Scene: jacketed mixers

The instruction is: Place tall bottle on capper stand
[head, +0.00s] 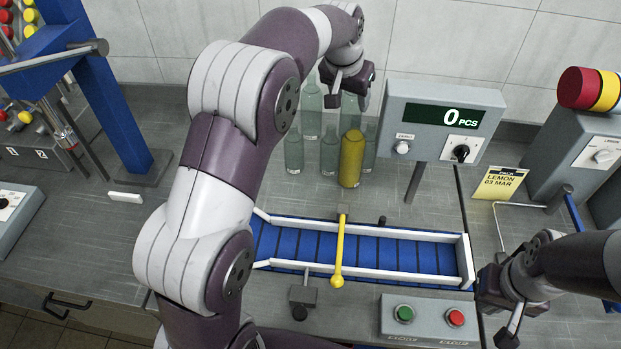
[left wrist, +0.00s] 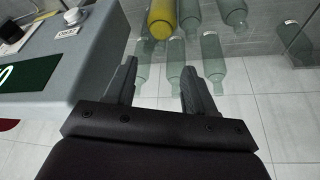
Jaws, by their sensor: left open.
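Several pale green clear bottles stand together at the back of the bench, taller ones behind, such as a tall bottle (head: 312,112), and shorter ones in front. A yellow-filled bottle (head: 351,160) stands among them; it also shows in the left wrist view (left wrist: 162,18). My left gripper (head: 345,98) is open and empty above the group. In the left wrist view its fingers (left wrist: 160,88) are apart, with clear bottles (left wrist: 213,58) beyond them. A blue frame (head: 110,100) with a vertical spindle at far left looks like the capper stand. My right gripper (head: 499,305) is at lower right, jaws unclear.
A counter box (head: 440,118) reading 0 PCS stands right of the bottles. A blue conveyor (head: 390,255) with white rails and a yellow lever (head: 340,250) lies in front. A button box (head: 430,318) is nearer. My left arm hides part of the bench.

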